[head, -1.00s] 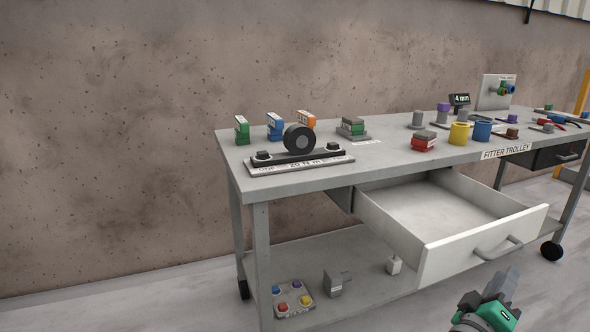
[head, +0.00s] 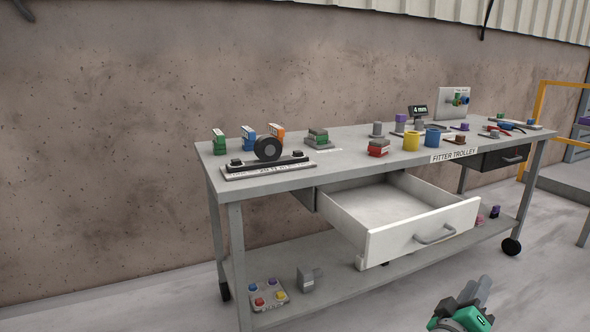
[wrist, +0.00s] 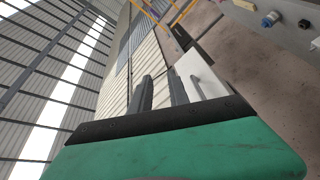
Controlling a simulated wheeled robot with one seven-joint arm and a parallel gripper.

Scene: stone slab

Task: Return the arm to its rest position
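My gripper (head: 477,288) is at the bottom right of the head view, in front of the trolley and below the open drawer. It is green and black with grey fingers. In the wrist view the two fingers (wrist: 160,92) stand apart with a gap between them, and nothing is held. The wrist camera looks past them at the wall, the roof and the white drawer front (wrist: 200,76). The rest of my arm is out of view.
The fitter trolley (head: 338,160) carries cups, small boxes and tools on top. Its white drawer (head: 425,233) is pulled out and looks empty. The floor in front is clear, with a yellow rail (head: 541,105) at right.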

